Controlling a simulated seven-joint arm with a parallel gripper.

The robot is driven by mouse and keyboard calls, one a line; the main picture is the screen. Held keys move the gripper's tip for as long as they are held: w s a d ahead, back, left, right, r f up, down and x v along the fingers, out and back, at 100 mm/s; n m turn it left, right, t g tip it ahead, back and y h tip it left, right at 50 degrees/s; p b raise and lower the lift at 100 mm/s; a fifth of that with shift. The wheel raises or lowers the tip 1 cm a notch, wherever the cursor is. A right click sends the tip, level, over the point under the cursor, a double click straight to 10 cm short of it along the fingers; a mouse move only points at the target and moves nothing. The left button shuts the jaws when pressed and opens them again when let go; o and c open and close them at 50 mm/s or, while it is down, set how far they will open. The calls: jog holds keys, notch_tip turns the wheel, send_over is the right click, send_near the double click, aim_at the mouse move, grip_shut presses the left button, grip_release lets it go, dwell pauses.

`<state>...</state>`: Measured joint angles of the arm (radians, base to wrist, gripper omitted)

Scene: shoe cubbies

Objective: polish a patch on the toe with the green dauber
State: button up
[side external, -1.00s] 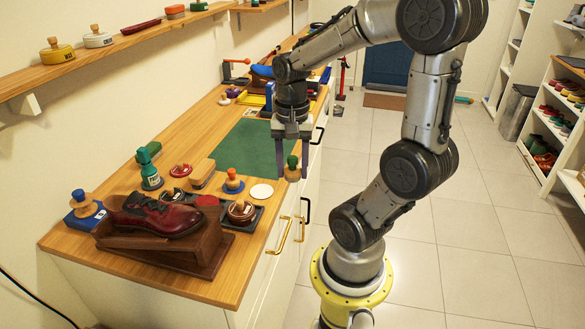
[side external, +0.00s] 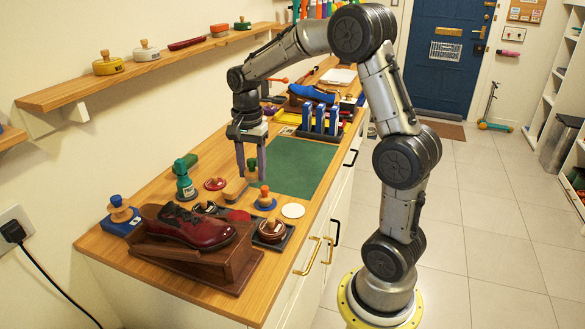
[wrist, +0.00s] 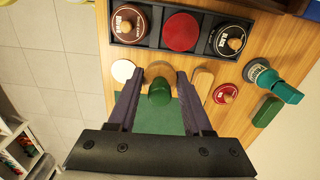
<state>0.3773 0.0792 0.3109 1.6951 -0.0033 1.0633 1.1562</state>
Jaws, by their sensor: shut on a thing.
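My gripper (side external: 251,166) is shut on the green dauber (side external: 251,165), which has a green knob and a wooden base. It is held above the counter, left of the green mat. In the wrist view the dauber (wrist: 159,93) sits between both fingertips. The dark red shoe (side external: 200,232) rests on a wooden stand (side external: 232,265) at the counter's near end, with its toe to the right. The gripper and dauber are behind the shoe and apart from it. The shoe is not in the wrist view.
A dark tray (wrist: 158,42) holds polish tins and a red pad (wrist: 181,32) beside the shoe. The green mat (side external: 300,165) is largely clear.

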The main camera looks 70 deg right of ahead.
aim_at(237, 218)
jog(key=shift+n, duration=0.7)
jog(key=shift+w+a+f, duration=0.6)
jog(key=shift+a+f, duration=0.05)
jog(key=shift+f, duration=0.95)
jog(key=shift+w+a+f, duration=0.55)
jog(key=shift+a+f, duration=0.05)
jog(key=shift+f, duration=1)
jog(key=shift+w+a+f, duration=0.6)
jog(key=shift+a+f, duration=0.05)
jog(key=shift+f, duration=0.95)
jog(key=shift+f, duration=0.6)
notch_tip(237, 218, up, 7)
